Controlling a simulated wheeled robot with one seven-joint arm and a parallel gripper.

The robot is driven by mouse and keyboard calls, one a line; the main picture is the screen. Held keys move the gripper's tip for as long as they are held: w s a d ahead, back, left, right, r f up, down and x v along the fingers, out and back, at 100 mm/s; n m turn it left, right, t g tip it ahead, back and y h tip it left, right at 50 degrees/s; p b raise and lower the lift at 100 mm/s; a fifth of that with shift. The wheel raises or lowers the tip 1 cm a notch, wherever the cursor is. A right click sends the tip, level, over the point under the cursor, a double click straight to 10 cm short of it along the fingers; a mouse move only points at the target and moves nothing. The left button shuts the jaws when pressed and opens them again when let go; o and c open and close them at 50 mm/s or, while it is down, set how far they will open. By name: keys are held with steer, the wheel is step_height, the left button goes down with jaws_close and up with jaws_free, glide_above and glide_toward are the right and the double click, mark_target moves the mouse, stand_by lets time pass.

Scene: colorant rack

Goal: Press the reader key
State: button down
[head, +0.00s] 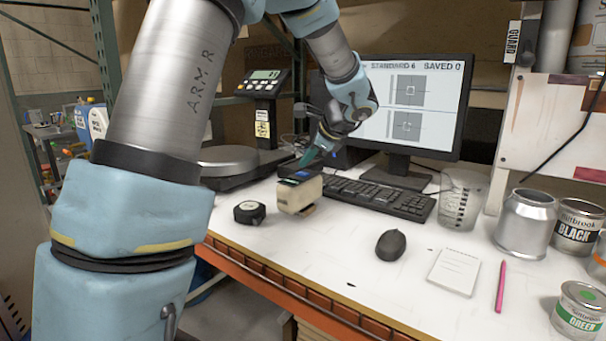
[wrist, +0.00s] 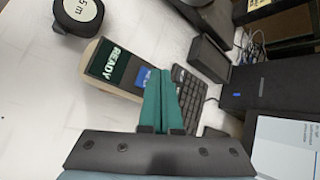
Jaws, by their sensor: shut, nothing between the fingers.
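The reader (head: 298,196) is a small cream block with a dark top, standing on the white bench left of the keyboard. In the wrist view its screen (wrist: 115,66) reads READY, and a blue key (wrist: 141,75) sits at the end of the screen. My gripper (head: 304,164) is over the reader's top, pointing down at it. Its green fingers (wrist: 160,76) are shut together and empty. In the wrist view the tips lie right beside the blue key and cover part of that end. I cannot tell whether they touch it.
A tape measure (head: 250,212) stands left of the reader. The keyboard (head: 378,196) and monitor (head: 412,105) are to its right, with a scale (head: 226,160) behind left. A mouse (head: 390,245), notepad (head: 453,271), beaker (head: 462,200) and cans (head: 526,222) stand further right.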

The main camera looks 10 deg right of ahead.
mark_target(307, 174)
steer(key=shift+f+b, duration=0.4)
steer(key=shift+f, duration=0.05)
steer(key=shift+f+b, duration=0.3)
steer(key=shift+f, duration=0.05)
stand_by(0.7)
steer(key=shift+r, duration=0.1)
steer(key=shift+r+p, duration=0.65)
steer(key=shift+r, duration=0.05)
step_height(307, 174, up, 5)
steer(key=p, duration=0.4)
steer(key=shift+r, duration=0.1)
stand_by(0.7)
